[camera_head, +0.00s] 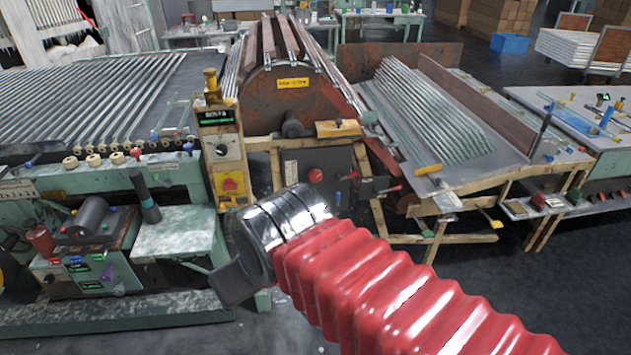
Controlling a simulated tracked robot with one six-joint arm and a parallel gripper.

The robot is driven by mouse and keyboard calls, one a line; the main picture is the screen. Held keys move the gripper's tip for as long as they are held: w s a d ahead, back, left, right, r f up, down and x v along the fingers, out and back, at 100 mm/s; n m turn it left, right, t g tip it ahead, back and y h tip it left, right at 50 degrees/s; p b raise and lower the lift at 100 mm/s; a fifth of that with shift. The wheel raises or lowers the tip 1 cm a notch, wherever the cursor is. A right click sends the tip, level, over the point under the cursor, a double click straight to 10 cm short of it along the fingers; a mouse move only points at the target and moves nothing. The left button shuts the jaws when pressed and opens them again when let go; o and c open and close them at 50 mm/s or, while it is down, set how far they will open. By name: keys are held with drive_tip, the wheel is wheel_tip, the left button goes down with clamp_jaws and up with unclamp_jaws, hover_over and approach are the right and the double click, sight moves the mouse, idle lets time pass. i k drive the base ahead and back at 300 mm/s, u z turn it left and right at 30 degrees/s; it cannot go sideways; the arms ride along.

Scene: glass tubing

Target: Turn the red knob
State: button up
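A red rotary switch or knob (230,184) sits on a yellow plate low on the upright control box (226,153), left of centre. A round red knob or button (315,175) shows on the dark front of the machine, to the right of it. I cannot tell which one the task means. My gripper (236,284) is the dark grey end beyond the metal wrist. It appears below the control box in the picture, apart from both red parts as far as I can see. Its fingers are not clearly distinguishable, and nothing shows held in it.
A green machine with rollers (95,210) stands at left, its console (90,255) carrying coloured buttons. A rack of glass tubes (425,115) slopes at right on a wooden frame. A red-handled lever (390,189) sticks out near the middle. Dark floor (480,300) is open at lower right.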

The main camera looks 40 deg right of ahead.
sight(314, 175)
drive_tip(key=z, duration=0.05)
drive_tip(key=i, duration=1)
drive_tip(key=u, duration=0.05)
